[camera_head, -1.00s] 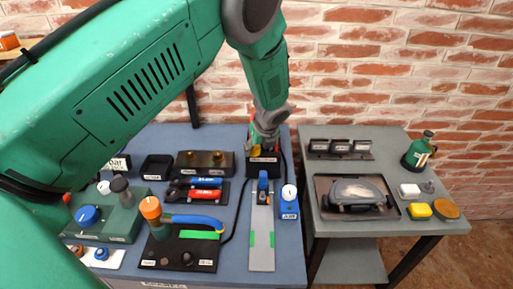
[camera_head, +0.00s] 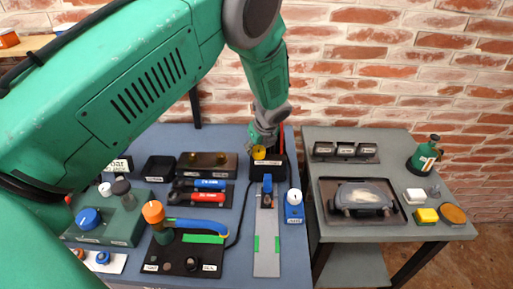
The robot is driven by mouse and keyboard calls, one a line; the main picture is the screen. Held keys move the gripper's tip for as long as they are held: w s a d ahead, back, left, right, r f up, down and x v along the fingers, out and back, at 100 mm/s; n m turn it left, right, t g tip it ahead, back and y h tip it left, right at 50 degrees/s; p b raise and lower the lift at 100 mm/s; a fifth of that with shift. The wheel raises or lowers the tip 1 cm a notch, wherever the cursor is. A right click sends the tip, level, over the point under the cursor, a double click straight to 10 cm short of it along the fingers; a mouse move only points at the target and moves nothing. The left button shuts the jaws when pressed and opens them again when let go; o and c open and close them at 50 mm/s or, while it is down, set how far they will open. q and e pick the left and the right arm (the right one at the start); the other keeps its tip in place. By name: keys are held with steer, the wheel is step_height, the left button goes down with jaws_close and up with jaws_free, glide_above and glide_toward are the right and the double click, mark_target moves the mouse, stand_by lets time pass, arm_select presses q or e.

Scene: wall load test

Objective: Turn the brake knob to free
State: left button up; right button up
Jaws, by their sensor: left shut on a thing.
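My left gripper (camera_head: 264,143) reaches down from the top, at the back of the blue table. It is shut on a small yellow round thing (camera_head: 259,152), at the top of a black labelled holder (camera_head: 267,172); its fingertips are partly hidden. I cannot tell for sure which knob is the brake knob, as the labels are too small to read. A blue knob (camera_head: 88,217) sits on a green box (camera_head: 118,222) at the left. A white round knob (camera_head: 294,197) sits on a small blue box (camera_head: 293,213) at the right. No gripper touches either. My right gripper is not in view.
A blue-handled slide on a grey plate (camera_head: 266,260) lies beside the blue box. Red and blue handled tools (camera_head: 203,196) and an orange-topped valve with a blue hose (camera_head: 153,211) stand left. A grey side table (camera_head: 335,240) holds a tray and bottle.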

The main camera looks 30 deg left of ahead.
arm_select(q)
steer(key=shift+o, duration=0.3)
steer(key=shift+s+d+f+n+g, duration=0.2)
steer(key=shift+s+d+n, duration=0.1)
steer(key=shift+n, duration=0.25)
steer(key=shift+s+d+f+n+g, duration=0.2)
steer(key=shift+d+n, duration=0.1)
steer(key=shift+n, duration=0.25)
steer(key=shift+o, duration=0.2)
steer(key=shift+d+n, duration=0.1)
steer(key=shift+n, duration=0.2)
steer(key=shift+d+r, duration=0.1)
steer(key=shift+d, duration=0.05)
steer(key=shift+d+r, duration=0.1)
steer(key=shift+w+a+r, duration=0.2)
steer(key=shift+a, duration=0.05)
steer(key=o, duration=1.2)
steer(key=shift+c, duration=0.2)
steer(key=w+v, duration=0.1)
steer(key=v, duration=1)
steer(key=shift+s+d+r, duration=0.35)
steer(key=shift+s, duration=0.05)
